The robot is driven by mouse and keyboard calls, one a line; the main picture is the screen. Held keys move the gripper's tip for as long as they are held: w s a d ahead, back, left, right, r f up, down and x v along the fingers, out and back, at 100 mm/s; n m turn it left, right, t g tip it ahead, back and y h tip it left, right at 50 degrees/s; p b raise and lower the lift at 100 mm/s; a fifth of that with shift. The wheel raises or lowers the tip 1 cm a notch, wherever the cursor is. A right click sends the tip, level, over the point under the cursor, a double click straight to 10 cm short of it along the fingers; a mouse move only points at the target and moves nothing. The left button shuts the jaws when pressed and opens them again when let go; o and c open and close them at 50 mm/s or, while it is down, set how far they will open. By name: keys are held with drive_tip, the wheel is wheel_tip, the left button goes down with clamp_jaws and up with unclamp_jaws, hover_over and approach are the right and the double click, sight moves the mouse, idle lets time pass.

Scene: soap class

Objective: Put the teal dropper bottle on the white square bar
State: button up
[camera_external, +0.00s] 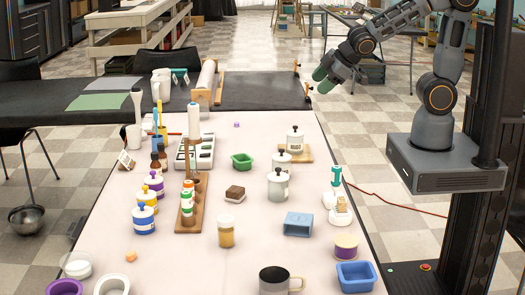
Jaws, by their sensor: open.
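A small teal bottle with a pale top (336,177), which looks like the dropper bottle, stands upright at the right side of the table. A white piece (330,199) is just in front of it; whether they touch is unclear. My gripper (323,80), with green fingers, is raised beyond the far right of the white tabletop. It is open, with nothing visible in it, well apart from the bottle.
White lidded jars (278,185) stand left of the teal bottle. A wooden rack of bottles (187,210) stands at left. The table's right edge is close to the bottle.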

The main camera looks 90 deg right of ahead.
drive_tip(key=s+a+r+m+g+y, duration=0.2)
drive_tip(key=s+a, duration=0.4)
drive_tip(key=s, duration=0.4)
drive_tip(key=shift+s+a+m+g+y, duration=0.25)
drive_tip(key=shift+s+m+g, duration=0.2)
drive_tip(key=shift+g, duration=0.35)
